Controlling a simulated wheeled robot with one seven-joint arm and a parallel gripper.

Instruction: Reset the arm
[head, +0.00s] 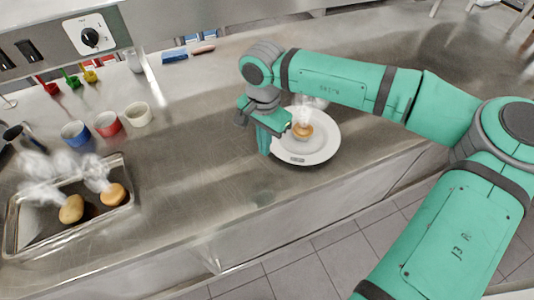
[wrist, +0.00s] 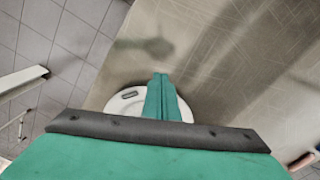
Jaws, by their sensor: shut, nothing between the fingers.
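In the wrist view my gripper (wrist: 161,80) points down over the counter, and part of the plate (wrist: 128,98) shows behind the fingers. A steaming bun (head: 302,131) rests on the plate, to the right of the fingers. The gripper hides part of the plate's left side. My arm reaches in from the right over the plate. Whether the fingers touch the counter or plate, I cannot tell.
A metal tray (head: 128,206) with two steaming buns (head: 72,209) is at the left. Blue, red and cream cups (head: 107,123) stand behind it. The counter between tray and plate is clear. Its front edge drops to a tiled floor (head: 310,275).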

